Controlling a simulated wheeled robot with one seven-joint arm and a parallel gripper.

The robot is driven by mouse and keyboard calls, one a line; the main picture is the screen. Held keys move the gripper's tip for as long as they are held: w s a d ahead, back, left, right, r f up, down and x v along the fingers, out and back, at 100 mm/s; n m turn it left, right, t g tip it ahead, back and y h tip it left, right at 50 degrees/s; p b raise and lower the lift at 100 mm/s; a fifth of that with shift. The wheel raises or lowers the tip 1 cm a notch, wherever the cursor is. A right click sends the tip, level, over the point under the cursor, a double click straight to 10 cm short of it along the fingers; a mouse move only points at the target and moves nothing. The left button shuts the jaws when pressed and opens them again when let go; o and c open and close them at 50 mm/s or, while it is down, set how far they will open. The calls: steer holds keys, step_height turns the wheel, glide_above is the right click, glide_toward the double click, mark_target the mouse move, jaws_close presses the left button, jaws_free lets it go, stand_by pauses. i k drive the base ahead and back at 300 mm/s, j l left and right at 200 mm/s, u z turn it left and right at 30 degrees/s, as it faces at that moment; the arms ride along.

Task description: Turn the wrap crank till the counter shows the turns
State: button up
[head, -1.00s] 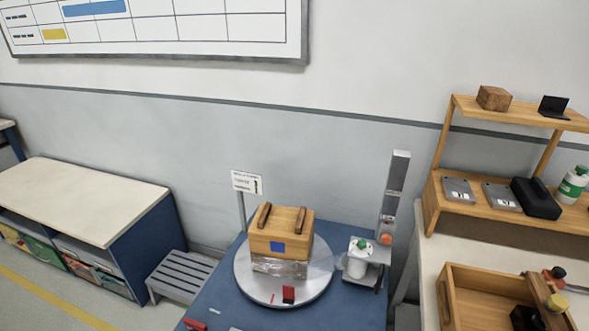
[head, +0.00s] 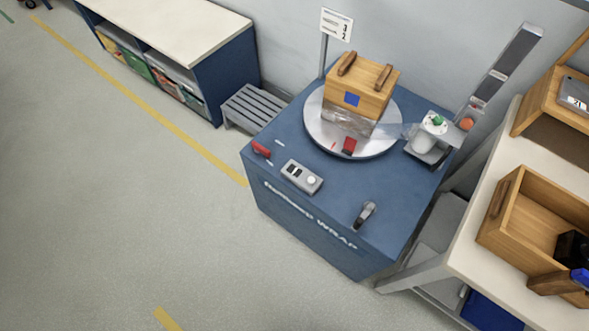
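The blue wrap machine (head: 275,222) stands in the middle of the head view. A crank with a dark handle (head: 365,213) is on its front right face edge. A small grey panel (head: 302,177) with dark windows and a white round knob sits on its top; any digits are too small to read. A wooden crate (head: 362,82) with two dark handles and a blue square rests on the round silver turntable (head: 318,128). Clear film wraps the crate's lower part and runs to a white roll (head: 425,136) on the right. My gripper is not in view.
A white sign (head: 337,25) stands on a post behind the machine. A grey slatted stool (head: 255,106) is at its left. A bench with an open wooden box (head: 505,200) is at the right. The floor in front and left is clear.

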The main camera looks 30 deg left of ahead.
mark_target(360, 221)
steer(key=i+j+u, duration=0.2)
steer(key=u, duration=0.2)
steer(key=i+j+u, duration=0.15)
steer(key=u, duration=0.2)
steer(key=i, duration=0.05)
